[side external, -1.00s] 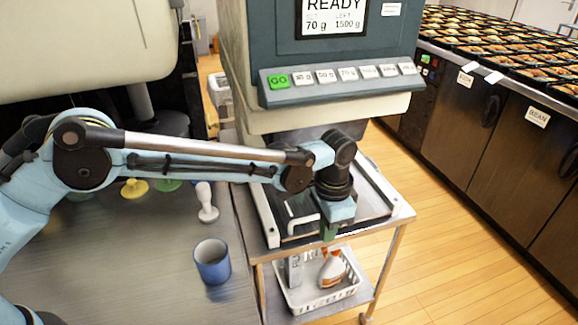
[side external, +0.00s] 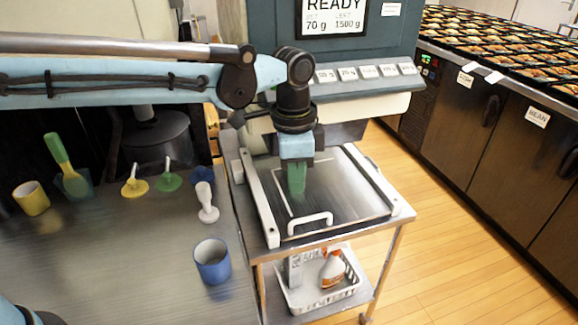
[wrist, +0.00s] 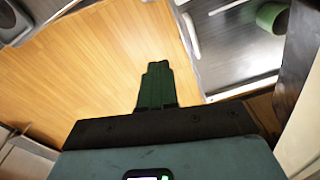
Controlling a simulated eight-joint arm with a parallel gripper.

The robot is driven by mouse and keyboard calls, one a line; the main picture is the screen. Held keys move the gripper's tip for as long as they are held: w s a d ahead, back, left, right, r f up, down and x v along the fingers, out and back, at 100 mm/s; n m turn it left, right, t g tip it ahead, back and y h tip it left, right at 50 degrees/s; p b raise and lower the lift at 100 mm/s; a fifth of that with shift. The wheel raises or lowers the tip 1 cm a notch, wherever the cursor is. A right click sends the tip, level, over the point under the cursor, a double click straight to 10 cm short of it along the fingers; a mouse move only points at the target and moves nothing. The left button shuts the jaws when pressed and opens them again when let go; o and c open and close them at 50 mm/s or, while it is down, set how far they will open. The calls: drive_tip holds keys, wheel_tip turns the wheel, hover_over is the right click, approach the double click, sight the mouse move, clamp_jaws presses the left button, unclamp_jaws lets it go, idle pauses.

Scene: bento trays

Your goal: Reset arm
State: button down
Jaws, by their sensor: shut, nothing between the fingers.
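My gripper (side external: 296,182) hangs pointing down above the steel cart in the side view, in front of the dispensing machine. Its green fingers are shut together and hold nothing. In the wrist view the fingers (wrist: 157,85) show as one closed green block against the wooden floor. A steel tray plate with a white handle (side external: 310,224) lies on the cart top below and in front of the gripper. How high the fingers are above the plate is hard to tell.
The dispensing machine (side external: 350,80) with its button row stands close behind my gripper. On the steel table are a blue cup (side external: 212,262), a white stamp-like tool (side external: 207,205), a yellow cup (side external: 32,198) and several coloured tools. A white basket (side external: 320,290) sits on the cart's lower shelf.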

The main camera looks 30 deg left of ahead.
drive_tip(key=s+a+r+n+t, duration=0.25)
drive_tip(key=s+a, duration=0.25)
drive_tip(key=a, duration=0.3)
drive_tip(key=s+a+r+n+t, duration=0.2)
drive_tip(key=s+a+r+n, duration=0.15)
drive_tip(key=a, duration=0.55)
drive_tip(key=s+a+f+n+t, duration=0.2)
drive_tip(key=s+a+f+n, duration=0.2)
drive_tip(key=s+a+n, duration=0.1)
drive_tip(key=shift+s+a+f+n, duration=0.35)
drive_tip(key=shift+s+f+n, duration=0.05)
drive_tip(key=shift+s, duration=0.15)
drive_tip(key=c, duration=1.8)
unclamp_jaws()
drive_tip(key=shift+c, duration=0.2)
